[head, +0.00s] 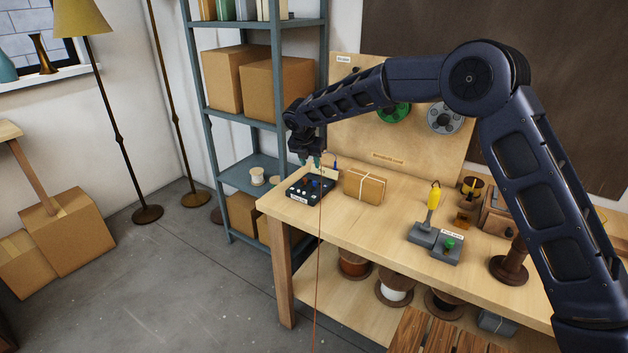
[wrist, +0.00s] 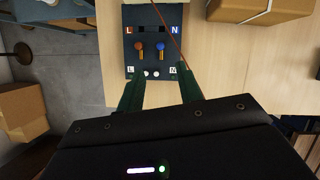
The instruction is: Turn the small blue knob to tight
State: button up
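The small blue knob (wrist: 161,45) sits on the right side of a black terminal block (wrist: 131,59), under a letter N. An orange-brown knob (wrist: 139,45) sits left of it, under a letter L. I cannot read a tight mark. The block also shows in the head view (head: 298,192) on the bench's left end. My gripper (wrist: 160,70) is open, its two green fingers apart over the near edge of the block. Nothing shows between the fingertips, and they are apart from the blue knob. In the head view my gripper (head: 313,162) is above the block.
A thin red-orange wire (wrist: 171,35) crosses the block close to the blue knob; it hangs past the bench edge (head: 318,260). A tied brown parcel (head: 364,187) stands right of the block. A shelf rack (head: 198,85) stands behind left.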

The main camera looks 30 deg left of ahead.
aim_at(315, 182)
jog(key=x, duration=1)
jog(key=shift+w+f, duration=0.2)
jog(key=shift+f, duration=0.1)
grip_shut()
